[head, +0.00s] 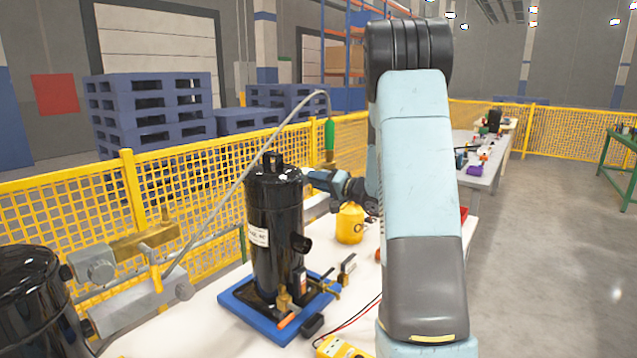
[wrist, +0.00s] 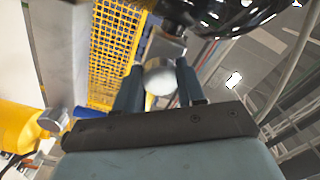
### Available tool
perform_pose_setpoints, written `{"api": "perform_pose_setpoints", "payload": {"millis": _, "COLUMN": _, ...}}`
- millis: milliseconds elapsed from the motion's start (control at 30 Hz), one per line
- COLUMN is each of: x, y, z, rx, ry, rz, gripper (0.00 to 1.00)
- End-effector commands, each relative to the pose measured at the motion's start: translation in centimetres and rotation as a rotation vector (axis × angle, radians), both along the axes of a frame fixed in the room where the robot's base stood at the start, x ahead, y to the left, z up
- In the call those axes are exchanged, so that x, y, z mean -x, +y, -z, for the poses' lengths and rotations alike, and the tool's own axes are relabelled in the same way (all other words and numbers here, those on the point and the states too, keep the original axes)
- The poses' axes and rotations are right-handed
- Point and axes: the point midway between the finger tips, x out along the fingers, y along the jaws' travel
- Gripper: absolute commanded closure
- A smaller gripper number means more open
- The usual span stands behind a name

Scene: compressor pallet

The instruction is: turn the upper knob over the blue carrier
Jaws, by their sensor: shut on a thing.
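A tall black compressor (head: 275,225) stands upright on the blue carrier (head: 240,309) on the white table. My gripper (head: 313,178) reaches in from the right at the upper part of the compressor. In the wrist view, my gripper (wrist: 159,70) has a finger on each side of a round grey knob (wrist: 158,81) and is shut on it. The knob sits close to the black compressor (wrist: 220,12). In the head view the knob is hidden or too small to make out. Brass fittings (head: 285,300) sit low at the carrier's front.
A yellow canister (head: 350,224) stands behind my arm's near side. A grey hose (head: 225,190) with a green handle (head: 330,137) arches by the compressor. A yellow meter (head: 341,347) with leads lies in front. Another black compressor (head: 30,300) is at left.

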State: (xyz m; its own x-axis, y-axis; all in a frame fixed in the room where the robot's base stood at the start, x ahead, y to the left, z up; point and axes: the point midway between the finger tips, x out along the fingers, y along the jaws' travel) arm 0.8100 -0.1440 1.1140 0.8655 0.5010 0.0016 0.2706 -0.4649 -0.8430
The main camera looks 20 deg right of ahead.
Motion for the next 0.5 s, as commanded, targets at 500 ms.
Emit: {"api": "perform_pose_setpoints", "payload": {"millis": 500, "x": 0.05, "y": 0.02, "z": 0.55, "rx": 0.407, "ry": -0.225, "rz": -0.002, "gripper": 0.91}}
